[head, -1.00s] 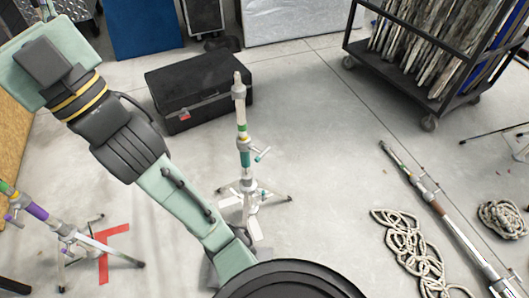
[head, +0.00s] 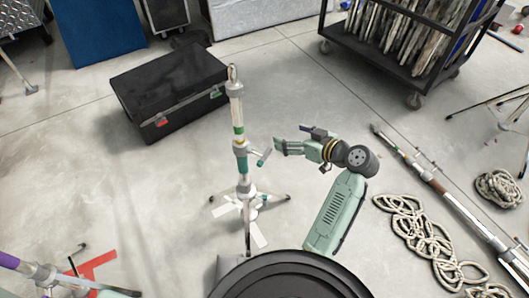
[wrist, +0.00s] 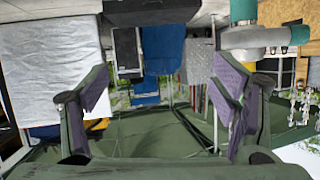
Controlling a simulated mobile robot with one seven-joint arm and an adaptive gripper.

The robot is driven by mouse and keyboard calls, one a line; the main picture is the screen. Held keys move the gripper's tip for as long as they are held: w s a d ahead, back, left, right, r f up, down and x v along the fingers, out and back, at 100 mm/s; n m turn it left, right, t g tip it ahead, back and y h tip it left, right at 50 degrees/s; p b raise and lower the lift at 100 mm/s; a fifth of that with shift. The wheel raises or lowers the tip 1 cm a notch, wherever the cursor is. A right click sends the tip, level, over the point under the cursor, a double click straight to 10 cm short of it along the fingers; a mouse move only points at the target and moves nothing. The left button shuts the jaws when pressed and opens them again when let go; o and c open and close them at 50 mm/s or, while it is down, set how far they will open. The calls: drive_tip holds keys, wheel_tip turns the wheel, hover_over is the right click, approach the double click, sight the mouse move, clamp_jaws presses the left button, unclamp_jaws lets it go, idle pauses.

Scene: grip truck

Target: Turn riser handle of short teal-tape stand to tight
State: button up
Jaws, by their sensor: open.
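The short teal-tape stand (head: 239,120) stands upright on spread legs in the middle of the head view, with green, yellow and teal bands on its pale post. Its riser handle (head: 263,158) sticks out to the right from a grey collar and ends in a teal tip. My gripper (head: 280,147) is just right of this handle, pointing left towards the post, apparently apart from it. In the wrist view my gripper (wrist: 165,92) is open with nothing between the fingers. A pale collar with a teal-tipped handle (wrist: 299,35) shows there at upper right, above the right finger.
A black case (head: 165,95) lies behind the stand to the left. A black cart (head: 400,75) stands at the back right. Coiled rope (head: 405,225) and a long pole (head: 440,190) lie on the right. A purple-taped stand (head: 25,265) is at lower left.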

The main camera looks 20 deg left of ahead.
sight(267, 157)
drive_tip(key=s+d+f+n+g+y, duration=0.1)
drive_tip(key=s+d+n+y, duration=0.15)
drive_tip(key=s, duration=0.25)
drive_tip(key=s+d+f+n+g+y, duration=0.1)
drive_tip(key=s+f+n+g+y, duration=0.1)
drive_tip(key=s+y, duration=0.25)
drive_tip(key=shift+h, duration=0.4)
drive_tip(key=p+x, duration=0.2)
drive_tip(key=x, duration=0.7)
drive_tip(key=shift+s+r, duration=0.1)
drive_tip(key=shift+r, duration=0.05)
drive_tip(key=shift+w+a+p, duration=0.2)
drive_tip(key=shift+a+p, duration=0.15)
drive_tip(key=shift+a, duration=0.3)
drive_tip(key=shift+c, duration=0.4)
drive_tip(key=c, duration=1.1)
